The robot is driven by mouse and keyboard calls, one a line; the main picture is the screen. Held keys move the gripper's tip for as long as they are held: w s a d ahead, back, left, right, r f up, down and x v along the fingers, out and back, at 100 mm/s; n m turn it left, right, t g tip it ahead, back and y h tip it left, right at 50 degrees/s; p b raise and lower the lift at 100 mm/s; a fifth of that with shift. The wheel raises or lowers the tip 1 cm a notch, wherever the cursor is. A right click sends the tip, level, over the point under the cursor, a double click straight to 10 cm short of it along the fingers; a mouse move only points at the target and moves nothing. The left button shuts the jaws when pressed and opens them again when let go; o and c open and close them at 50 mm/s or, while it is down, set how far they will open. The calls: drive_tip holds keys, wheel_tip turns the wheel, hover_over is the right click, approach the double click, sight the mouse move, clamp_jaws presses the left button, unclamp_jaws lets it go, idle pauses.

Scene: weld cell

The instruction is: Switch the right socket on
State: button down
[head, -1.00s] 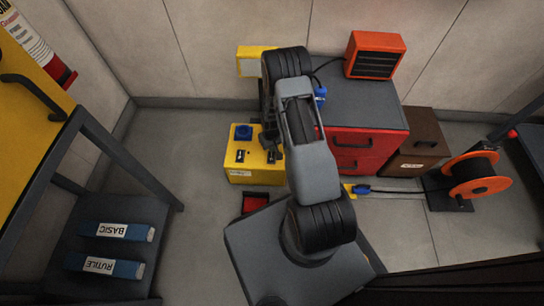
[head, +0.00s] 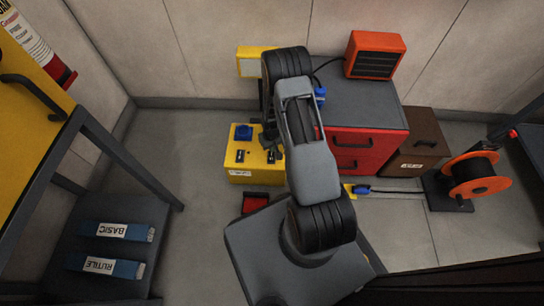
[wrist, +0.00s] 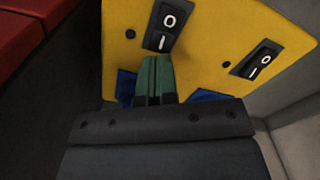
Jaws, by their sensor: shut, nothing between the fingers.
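The yellow socket box (head: 240,171) stands on the floor left of the red cabinet. Its left blue socket (head: 243,132) and left switch (head: 240,155) show in the head view; my arm covers the right socket there. The right switch (head: 271,156) shows just below my gripper (head: 268,138). In the wrist view, turned around, the right switch (wrist: 167,27) is at upper left and the left switch (wrist: 257,60) at right. My gripper (wrist: 155,62) is shut and empty, its green fingertips at the right switch's "I" end. I cannot tell whether they touch it or which side is pressed.
The red cabinet (head: 368,148) is close on the right, with an orange heater (head: 374,55) on top. A brown box (head: 414,142) and an orange cable reel (head: 473,177) stand further right. A yellow workbench (head: 35,110) is at left. Floor left of the box is clear.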

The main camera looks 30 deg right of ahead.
drive_tip(key=shift+f+b, duration=1.15)
drive_tip(key=shift+f, duration=0.3)
idle(0.7)
drive_tip(key=shift+r+p, duration=2.65)
drive_tip(key=shift+r, duration=0.9)
drive_tip(key=shift+r, duration=0.2)
drive_tip(key=s+a+r+t+p, duration=0.15)
drive_tip(key=r+p, duration=0.65)
drive_tip(key=r, duration=1.1)
drive_tip(key=w+a+r+p, duration=0.1)
drive_tip(key=a+r+p, duration=0.2)
drive_tip(key=r+p, duration=1.15)
drive_tip(key=s+a+r+p, duration=0.1)
drive_tip(key=s+r+p, duration=0.3)
drive_tip(key=r, duration=0.8)
drive_tip(key=s+a+r+t+p, duration=0.1)
drive_tip(key=s+r+p, duration=0.3)
drive_tip(key=r, duration=0.9)
drive_tip(key=s+a+r+t+p, duration=0.1)
drive_tip(key=s+a+r+p, duration=0.2)
drive_tip(key=s+r, duration=0.4)
drive_tip(key=w+p+v, duration=0.1)
drive_tip(key=v, duration=0.4)
drive_tip(key=shift+r, duration=0.45)
